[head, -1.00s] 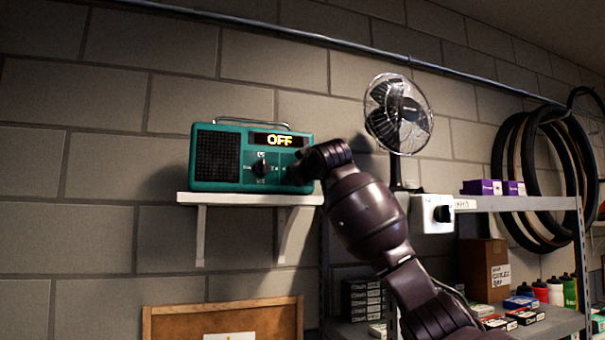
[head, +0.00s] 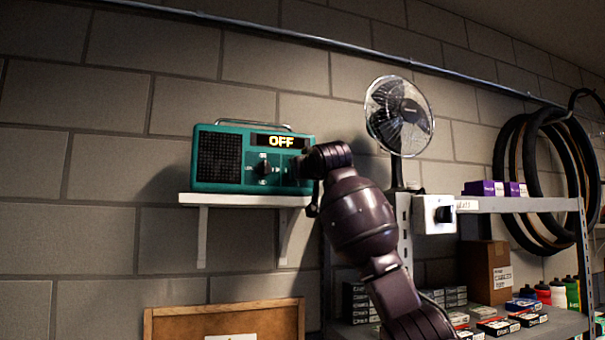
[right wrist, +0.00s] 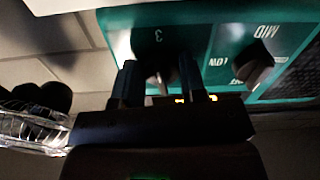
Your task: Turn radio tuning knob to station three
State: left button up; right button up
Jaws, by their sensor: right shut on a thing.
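The teal radio (head: 218,160) stands on a white wall shelf (head: 190,200), and its display (head: 280,141) reads OFF. A dark knob (head: 263,168) shows at the middle of its front; it also appears in the right wrist view (right wrist: 252,65), near the words LOW, MID and OFF. My right gripper (head: 298,169) is at the right end of the radio's front. In the right wrist view the gripper (right wrist: 162,78) is shut on the tuning knob (right wrist: 160,80), below a printed 3. The fingers hide much of this knob, so its pointer cannot be read. My left gripper is not in view.
A desk fan (head: 398,115) stands right of the radio, behind my right arm. A white switch box (head: 433,214) and a metal shelf (head: 520,204) with purple boxes are further right. Tyres (head: 503,170) hang at the far right. The wall left of the radio is clear.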

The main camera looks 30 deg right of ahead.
jog(key=o, duration=0.9)
jog(key=shift+c, duration=0.2)
jog(key=b+v, duration=0.3)
jog(key=v, duration=0.8)
jog(key=shift+w+d, duration=0.1)
jog(key=shift+c, duration=0.2)
